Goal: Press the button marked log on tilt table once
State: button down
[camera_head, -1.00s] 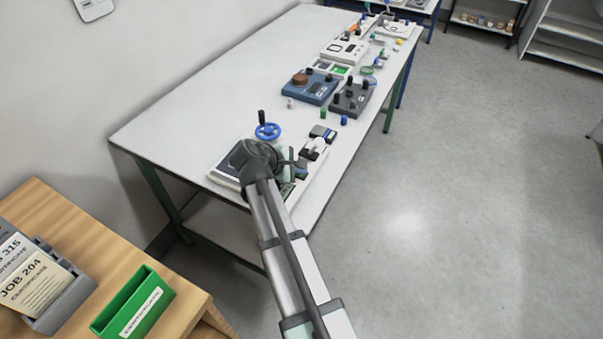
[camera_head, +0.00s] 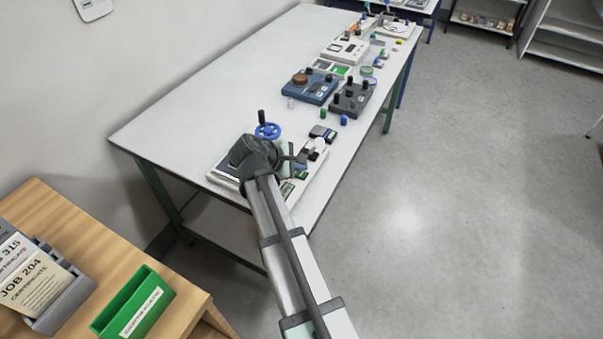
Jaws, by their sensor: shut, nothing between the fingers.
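The tilt table device (camera_head: 223,175) sits on the near end of the long white table, with a pale base and a blue handwheel (camera_head: 267,131) at its back. My gripper (camera_head: 290,163) is over the device's right part, small and partly hidden by my own wrist; it is shut and empty. A green display (camera_head: 287,188) shows just below it. My arm covers much of the device's middle. I cannot make out the button marked log or whether my gripper touches anything.
Blue (camera_head: 310,87) and dark grey (camera_head: 350,98) instruments stand farther back. The white table (camera_head: 190,110) is bare on its left. A wooden desk (camera_head: 80,230) with a green tray (camera_head: 133,305) is at front left.

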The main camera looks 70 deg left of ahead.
aim_at(299, 176)
jog(key=shift+r, duration=2.55)
